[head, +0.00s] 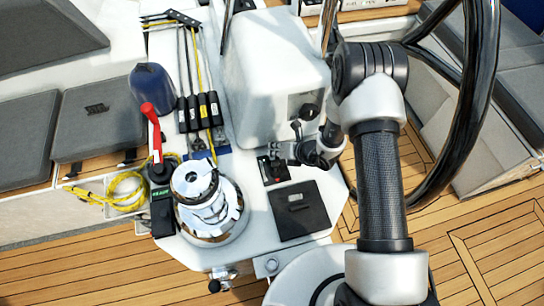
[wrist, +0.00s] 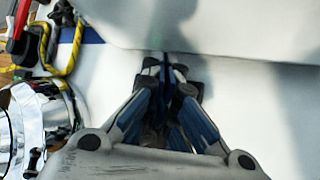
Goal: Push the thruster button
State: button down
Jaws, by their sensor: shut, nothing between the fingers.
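A small black panel (head: 272,170) with a red mark and pale lettering sits on the white console top; it may carry the thruster button, but its label is too small to read. My gripper (head: 276,151) is just behind the panel's far edge in the head view, close to it; I cannot tell whether it touches. In the wrist view my gripper (wrist: 165,62) is shut and empty, its fingertips together near the base of a white upright face. Dark parts show behind the fingers there, and the fingers hide most of that spot.
A chrome winch (head: 208,205) and a red-handled lever (head: 152,125) stand left of the panel. A square black cover (head: 298,210) lies to its front right. The steering wheel (head: 475,100) is at right.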

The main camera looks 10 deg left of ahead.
jog(key=shift+f, duration=0.3)
jog(key=shift+f+b, duration=0.3)
jog(key=shift+b, duration=0.2)
dwell(0.4)
jog(key=shift+r+p, duration=0.5)
jog(key=shift+r, duration=0.25)
jog(key=shift+r, duration=0.1)
notch_tip(320, 180, up, 6)
jog(key=p, duration=0.4)
dwell(0.3)
